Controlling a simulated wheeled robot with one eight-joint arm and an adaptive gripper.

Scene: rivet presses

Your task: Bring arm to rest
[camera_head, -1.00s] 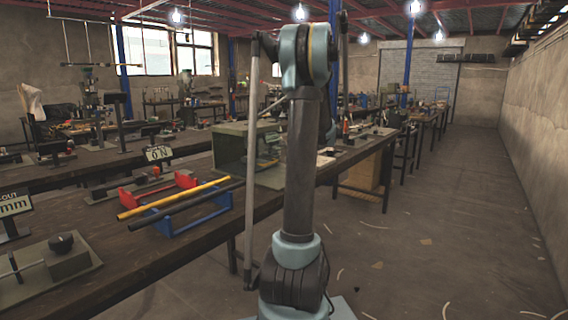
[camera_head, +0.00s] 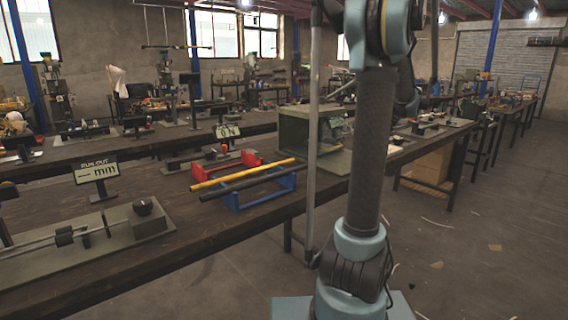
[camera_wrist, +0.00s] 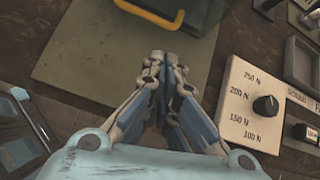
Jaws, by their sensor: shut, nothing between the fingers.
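My gripper (camera_wrist: 165,62) shows in the wrist view with its two fingers together, shut and empty. It hangs over a grey-green mat (camera_wrist: 85,50) on the dark bench. A dark green box with a yellow handle (camera_wrist: 150,14) lies just beyond the fingertips. In the head view my arm stands upright at the right of centre, and its upper end runs out of the top of the picture. The gripper itself cannot be made out in the head view.
A white panel with a dial marked in N (camera_wrist: 258,105) lies right of my gripper.

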